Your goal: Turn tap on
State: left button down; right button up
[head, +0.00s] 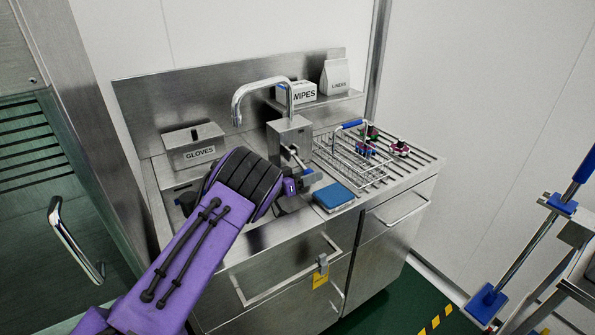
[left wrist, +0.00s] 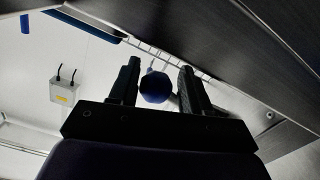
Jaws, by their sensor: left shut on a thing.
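The tap has a curved chrome spout (head: 262,87) over the steel sink, beside a square steel housing (head: 291,132). A short lever comes out of the housing's front, with a blue end beside my left gripper (head: 301,181). My purple left arm comes in from the lower left and hides part of the sink. In the left wrist view, a dark blue round knob (left wrist: 156,87) sits between the two black fingers of my left gripper (left wrist: 158,64), which is shut on it. I take this knob to be the lever's end. No water shows under the spout. My right gripper is out of view.
A gloves box (head: 194,147) stands behind the sink; a wipes box (head: 297,93) and a white packet (head: 335,77) are on the back shelf. A wire basket (head: 352,160) and a blue sponge-like block (head: 333,196) lie right of the sink.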

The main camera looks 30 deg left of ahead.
aim_at(309, 169)
pick_arm(q)
notch_tip(309, 169, up, 5)
jog(key=shift+p, duration=0.75)
jog(key=c, duration=1.8)
grip_release()
jog(key=shift+s+d, duration=0.1)
jog(key=o, duration=0.5)
jog(key=shift+f, duration=0.25)
jog(key=o, duration=0.7)
jog(key=shift+w+a+f, duration=0.2)
jog(key=shift+f, duration=0.15)
jog(key=shift+s+d, duration=0.1)
jog(key=shift+d, duration=0.1)
jog(key=b+v, duration=0.2)
jog(key=v, duration=0.8)
jog(key=shift+s+a, duration=0.15)
jog(key=shift+s, duration=0.05)
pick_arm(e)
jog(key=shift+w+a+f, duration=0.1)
